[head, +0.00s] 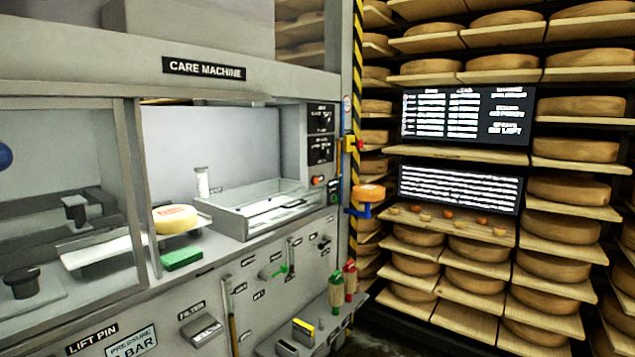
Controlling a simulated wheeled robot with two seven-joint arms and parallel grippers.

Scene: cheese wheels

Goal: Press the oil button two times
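The care machine (255,82) fills the left and middle of the head view. A small orange-red round button (318,181) sits on its right end, below two dark panels (321,132). The lettering there is too small to read, so I cannot tell whether this is the oil button. Neither of my grippers is in view, and nothing touches the button.
A cheese wheel (175,219) sits in the machine left of a metal tray (262,212). A small orange cheese on a blue holder (362,211) sticks out near the striped post (355,60). Shelves of cheese wheels (565,187) and two text screens (467,116) stand at right.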

